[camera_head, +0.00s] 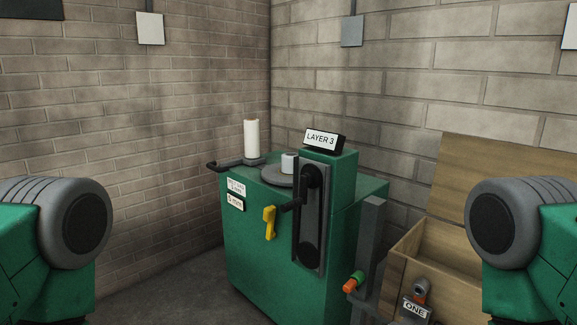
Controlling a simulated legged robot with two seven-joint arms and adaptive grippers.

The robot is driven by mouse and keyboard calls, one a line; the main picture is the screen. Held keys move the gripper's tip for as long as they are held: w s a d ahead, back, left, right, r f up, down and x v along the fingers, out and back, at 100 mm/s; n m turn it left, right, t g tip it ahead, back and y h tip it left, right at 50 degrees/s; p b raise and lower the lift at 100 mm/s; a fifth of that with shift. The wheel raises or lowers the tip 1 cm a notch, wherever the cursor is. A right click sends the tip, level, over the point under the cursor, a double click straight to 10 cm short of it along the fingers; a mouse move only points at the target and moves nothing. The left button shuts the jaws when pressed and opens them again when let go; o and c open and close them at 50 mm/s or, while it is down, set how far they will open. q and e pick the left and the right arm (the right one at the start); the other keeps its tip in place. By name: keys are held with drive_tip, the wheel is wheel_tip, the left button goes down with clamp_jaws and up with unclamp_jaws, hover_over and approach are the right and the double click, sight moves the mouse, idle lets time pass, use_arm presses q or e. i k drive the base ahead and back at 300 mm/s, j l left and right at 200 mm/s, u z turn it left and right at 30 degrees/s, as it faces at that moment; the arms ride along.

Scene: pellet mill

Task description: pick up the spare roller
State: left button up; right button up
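I cannot tell for sure which thing is the spare roller. A short pale grey cylinder (289,163) stands on a grey disc (277,177) on top of the green machine (262,240). A tall white cylinder (251,139) with a brownish top stands upright at the machine's back left corner. A small grey rounded part (421,289) shows above a label reading "ONE" at the lower right. Neither of my grippers is in view; only parts of my two arms show at the left and right edges.
The machine has a black crank (297,203), a yellow handle (269,221) and a sign reading "LAYER 3" (320,139). An orange and green handle (353,282) sits by a grey post (369,240). A wooden crate (405,255) stands right. Brick walls close off the back.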

sight(287, 157)
drive_tip(key=z, duration=0.2)
drive_tip(key=i+j+z, duration=0.25)
drive_tip(key=z, duration=0.2)
drive_tip(key=i+j+z, duration=0.35)
drive_tip(key=z, duration=0.15)
